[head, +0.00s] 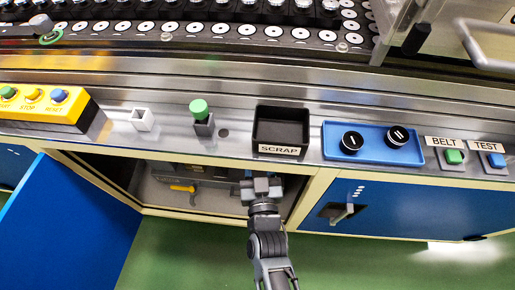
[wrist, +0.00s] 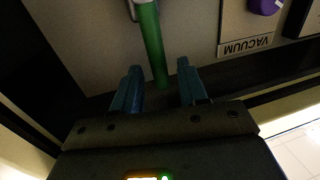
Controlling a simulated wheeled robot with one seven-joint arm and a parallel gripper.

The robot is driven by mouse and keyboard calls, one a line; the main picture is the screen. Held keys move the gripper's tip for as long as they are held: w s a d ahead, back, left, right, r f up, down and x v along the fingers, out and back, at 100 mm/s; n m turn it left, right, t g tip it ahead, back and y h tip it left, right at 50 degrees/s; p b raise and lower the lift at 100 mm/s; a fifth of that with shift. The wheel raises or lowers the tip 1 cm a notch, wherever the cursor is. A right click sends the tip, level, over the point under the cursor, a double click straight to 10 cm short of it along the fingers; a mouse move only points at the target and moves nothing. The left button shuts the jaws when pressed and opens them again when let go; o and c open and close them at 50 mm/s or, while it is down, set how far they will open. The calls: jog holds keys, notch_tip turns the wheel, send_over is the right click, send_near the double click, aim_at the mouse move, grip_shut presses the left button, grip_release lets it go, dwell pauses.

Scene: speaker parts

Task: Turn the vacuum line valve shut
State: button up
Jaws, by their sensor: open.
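My gripper (head: 262,187) reaches into the open cabinet below the counter in the head view. In the wrist view my gripper (wrist: 160,75) is open, with its two bluish fingers apart. A green lever handle (wrist: 151,45) comes down from the top of that view, and its lower end lies between the fingers. I cannot tell whether they touch it. A VACUUM label (wrist: 246,47), upside down, is on a pale panel to the right of the lever. A purple handle (wrist: 264,5) shows partly above the label. In the head view my gripper hides the valve behind it.
A yellow lever (head: 183,188) is inside the cabinet to the left. The blue cabinet door (head: 85,225) stands open at left. A closed blue door (head: 400,208) is at right. The counter above holds a black SCRAP bin (head: 281,128) and a blue tray (head: 378,160).

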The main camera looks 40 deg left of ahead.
jog(key=shift+x, duration=1.5)
grip_shut()
